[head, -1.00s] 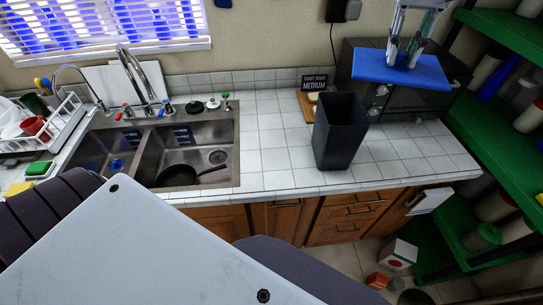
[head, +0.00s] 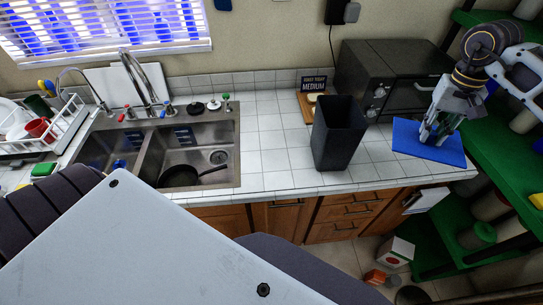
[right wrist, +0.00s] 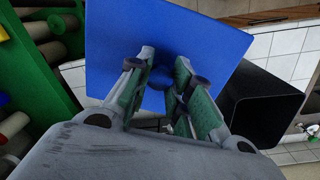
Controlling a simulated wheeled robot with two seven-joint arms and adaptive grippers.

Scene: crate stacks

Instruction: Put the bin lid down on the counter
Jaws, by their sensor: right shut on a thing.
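The blue square bin lid (head: 405,139) is at the right end of the tiled counter (head: 270,160), in front of the black oven. My right gripper (head: 431,134) is above the lid, fingers pointing down, shut on its middle. The lid looks roughly level; whether it touches the tiles I cannot tell. In the right wrist view the lid (right wrist: 200,35) fills the upper middle, and the gripper's fingers (right wrist: 160,82) close at its centre. The black open bin (head: 338,135) stands upright on the counter to the left of the lid. My left gripper is not in view.
A black toaster oven (head: 385,70) stands behind the lid. Green shelves (head: 500,160) with jars rise close on the right. A sink (head: 190,155) with a pan is at left. Tiles between sink and bin are clear. A small sign (head: 314,83) stands behind the bin.

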